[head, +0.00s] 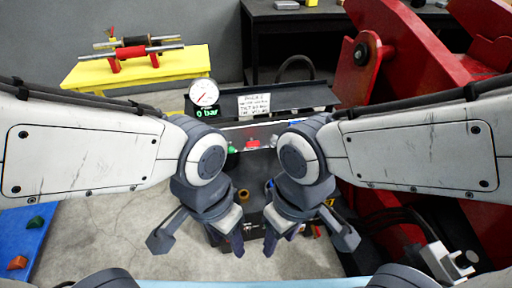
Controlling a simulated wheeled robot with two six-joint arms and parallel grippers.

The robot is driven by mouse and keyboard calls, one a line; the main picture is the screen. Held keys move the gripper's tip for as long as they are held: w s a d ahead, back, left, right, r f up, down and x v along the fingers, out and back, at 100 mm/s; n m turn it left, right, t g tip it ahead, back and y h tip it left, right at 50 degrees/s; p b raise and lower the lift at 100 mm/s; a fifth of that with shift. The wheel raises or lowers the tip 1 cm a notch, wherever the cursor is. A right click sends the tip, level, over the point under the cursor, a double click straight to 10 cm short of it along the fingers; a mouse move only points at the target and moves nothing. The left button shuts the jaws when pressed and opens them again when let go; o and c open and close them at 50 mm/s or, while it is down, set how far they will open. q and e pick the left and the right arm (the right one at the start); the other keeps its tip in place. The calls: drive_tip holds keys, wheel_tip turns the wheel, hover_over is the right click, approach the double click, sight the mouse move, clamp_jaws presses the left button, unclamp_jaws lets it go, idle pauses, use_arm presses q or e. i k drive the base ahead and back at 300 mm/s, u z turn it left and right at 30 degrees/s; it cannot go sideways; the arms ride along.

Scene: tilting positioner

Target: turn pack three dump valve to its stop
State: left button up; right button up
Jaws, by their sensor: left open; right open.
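A bench unit (318,97) stands ahead in the head view. It carries a round white gauge (203,92) with a red needle, a green "0 bar" readout (207,113) and a white sign (254,103) whose small text I cannot read surely. Small green (231,149), red (253,143) and blue (295,124) parts show between my arms. I cannot tell which, if any, is the pack three dump valve. My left gripper (199,243) is open and empty, low in front of the unit. My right gripper (309,240) is open and empty beside it. My wrists hide part of the unit.
A large red machine frame (400,65) fills the right side, close to my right arm. A yellow table (85,75) with rollers stands at the back left. A blue board (22,228) lies at the lower left. Grey floor (100,220) is clear left of my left gripper.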

sight(252, 143)
drive_tip(key=k, duration=0.5)
drive_tip(key=u, duration=0.9)
drive_tip(key=i, duration=0.8)
drive_tip(key=z, duration=1.1)
